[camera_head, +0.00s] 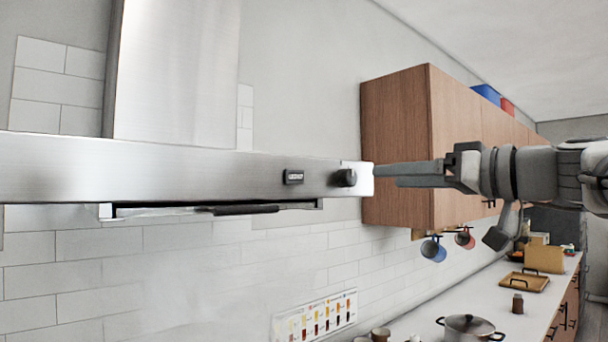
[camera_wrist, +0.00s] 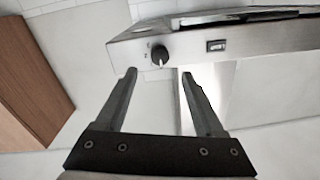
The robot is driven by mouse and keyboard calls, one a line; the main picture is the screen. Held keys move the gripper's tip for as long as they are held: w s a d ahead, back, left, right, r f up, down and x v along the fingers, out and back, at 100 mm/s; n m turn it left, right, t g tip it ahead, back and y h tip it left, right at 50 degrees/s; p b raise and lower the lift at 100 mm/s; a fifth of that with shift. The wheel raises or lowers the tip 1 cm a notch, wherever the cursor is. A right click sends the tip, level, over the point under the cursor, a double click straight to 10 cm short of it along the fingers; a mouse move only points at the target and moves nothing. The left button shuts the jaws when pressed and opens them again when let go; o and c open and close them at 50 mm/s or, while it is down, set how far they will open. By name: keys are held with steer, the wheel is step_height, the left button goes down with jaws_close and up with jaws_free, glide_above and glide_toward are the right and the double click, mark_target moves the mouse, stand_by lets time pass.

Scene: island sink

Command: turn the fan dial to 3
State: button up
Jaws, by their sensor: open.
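The fan dial (camera_head: 345,178) is a round black knob near the right end of the front edge of the steel range hood (camera_head: 200,172). In the wrist view the dial (camera_wrist: 160,56) shows a light pointer line and small marks beside it that are too small to read. My gripper (camera_head: 376,171) is at the right end of the hood, close to the dial. In the wrist view my gripper (camera_wrist: 158,75) is open and empty. Its two fingers point towards the hood edge, with the dial ahead between the fingertips. I cannot tell whether a finger touches the hood.
A black switch or label (camera_head: 293,177) is left of the dial. A wooden wall cabinet (camera_head: 395,150) is behind my gripper. Mugs (camera_head: 433,249) hang below it. A pot (camera_head: 468,328) and a wooden tray (camera_head: 524,281) are on the counter below. Space in front of the hood looks clear.

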mark_target(353, 178)
steer(key=p+x, duration=0.1)
steer(key=x, duration=0.7)
steer(key=shift+w+a, duration=0.15)
jaws_close()
